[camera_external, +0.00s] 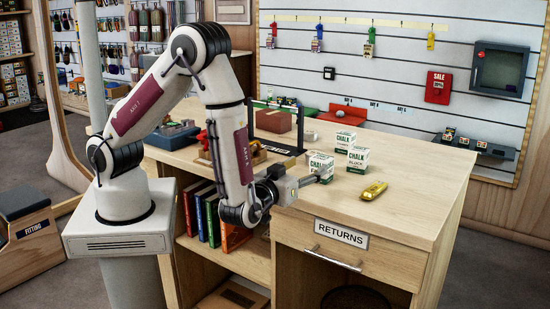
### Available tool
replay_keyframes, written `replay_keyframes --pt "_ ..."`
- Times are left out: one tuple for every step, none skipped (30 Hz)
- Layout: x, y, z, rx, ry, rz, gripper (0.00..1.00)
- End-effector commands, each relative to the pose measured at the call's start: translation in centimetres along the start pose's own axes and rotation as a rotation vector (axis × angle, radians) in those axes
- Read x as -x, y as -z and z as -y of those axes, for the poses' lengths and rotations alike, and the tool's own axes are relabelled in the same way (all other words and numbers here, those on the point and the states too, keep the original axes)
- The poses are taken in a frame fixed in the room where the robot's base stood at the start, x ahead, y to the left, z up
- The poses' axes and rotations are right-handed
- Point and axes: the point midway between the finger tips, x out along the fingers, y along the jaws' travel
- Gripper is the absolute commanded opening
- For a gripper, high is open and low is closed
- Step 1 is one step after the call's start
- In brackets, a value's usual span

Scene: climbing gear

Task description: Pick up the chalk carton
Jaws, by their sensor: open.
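Three small white and green chalk cartons stand upright close together on the wooden counter. One chalk carton (319,162) is nearest my gripper, a second (358,158) is to its right, and a third (344,141) is behind them. My gripper (322,174) is open and low over the counter's left front part, pointing right. Its fingers overlap the lower part of the nearest carton in this view. I cannot tell whether they touch it or stand around it.
A yellow metal item (374,190) lies to the right on the counter (420,185). A brown box (272,121) and a dark bar (275,145) are behind the gripper. The counter's right part is clear.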

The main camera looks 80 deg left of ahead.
Motion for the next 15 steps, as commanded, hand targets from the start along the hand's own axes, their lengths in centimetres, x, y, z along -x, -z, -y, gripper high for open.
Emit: replay_keyframes --pt "-0.4 0.0 0.1 0.0 0.002 0.0 0.58" --pt "-0.6 0.0 0.0 0.0 0.002 0.0 0.58" --pt "-0.9 0.0 0.0 0.0 0.002 0.0 0.58" --pt "-1.1 0.0 0.0 0.0 0.002 0.0 0.58" --pt "-1.3 0.0 0.0 0.0 0.002 0.0 0.58" --pt "-1.5 0.0 0.0 0.0 0.002 0.0 0.58" --pt "-1.6 0.0 0.0 0.0 0.002 0.0 0.58" --pt "-1.8 0.0 0.0 0.0 0.001 0.0 0.58" --pt "-1.9 0.0 0.0 0.0 0.0 0.0 0.58" --pt "-1.9 0.0 0.0 0.0 0.0 0.0 0.58" --pt "-2.0 0.0 0.0 -0.001 0.0 0.0 0.58" --pt "-2.0 0.0 0.0 0.0 -0.001 0.0 0.58" --pt "-2.0 0.0 0.0 0.0 -0.001 0.0 0.58" --pt "-2.0 0.0 0.0 0.0 -0.001 0.0 0.58" --pt "-2.0 0.0 0.0 0.0 -0.001 0.0 0.58"
